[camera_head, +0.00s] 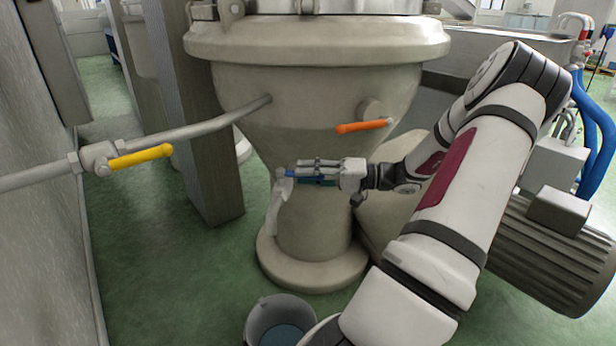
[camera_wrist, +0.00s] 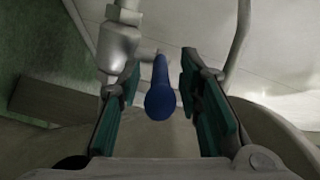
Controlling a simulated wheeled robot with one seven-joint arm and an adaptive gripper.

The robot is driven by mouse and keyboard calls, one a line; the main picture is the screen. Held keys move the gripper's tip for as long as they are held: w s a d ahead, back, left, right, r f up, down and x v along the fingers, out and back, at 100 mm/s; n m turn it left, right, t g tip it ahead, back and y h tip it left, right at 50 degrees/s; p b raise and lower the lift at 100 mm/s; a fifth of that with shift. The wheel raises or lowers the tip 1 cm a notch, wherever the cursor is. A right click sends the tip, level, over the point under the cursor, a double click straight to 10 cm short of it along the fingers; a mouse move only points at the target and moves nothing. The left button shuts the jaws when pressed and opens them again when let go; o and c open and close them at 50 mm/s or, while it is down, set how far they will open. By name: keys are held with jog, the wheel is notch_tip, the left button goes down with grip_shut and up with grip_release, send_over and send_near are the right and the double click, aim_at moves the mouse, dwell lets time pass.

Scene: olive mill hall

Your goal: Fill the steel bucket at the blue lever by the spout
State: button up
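The blue lever (camera_wrist: 160,92) stands between the two fingers of my gripper (camera_wrist: 161,78) in the wrist view, with a gap on both sides. The fingers, with teal pads, are open. In the head view my gripper (camera_head: 304,171) reaches left to the valve, and only a bit of the blue lever (camera_head: 290,173) shows. The pale spout (camera_head: 276,212) hangs below the valve in front of the vessel's foot. The steel bucket (camera_head: 252,322) is on the floor below, cut by the lower edge. Its inside looks blue-grey; I cannot tell whether it holds liquid.
A yellow lever (camera_head: 140,157) sits on a pipe at the left, and an orange lever (camera_head: 363,126) on the large vessel (camera_head: 318,85). A grey post (camera_head: 205,120) stands left of the vessel. A ribbed motor (camera_head: 545,250) is at the right. Green floor is free at the left.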

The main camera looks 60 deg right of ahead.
jog(key=shift+c, duration=0.2)
grip_shut()
jog(key=shift+s+a+r+m+t+h+p, duration=0.1)
jog(key=shift+a+m+t+h+p, duration=0.3)
jog(key=shift+h, duration=0.3)
jog(key=shift+s+a+m+t+h, duration=0.1)
jog(key=shift+a+m+t+h, duration=0.15)
jog(key=shift+m+h, duration=0.45)
jog(key=shift+a+m+t+h, duration=0.2)
jog(key=shift+m+h, duration=0.3)
jog(key=shift+h, duration=0.4)
jog(key=shift+o, duration=0.2)
grip_release()
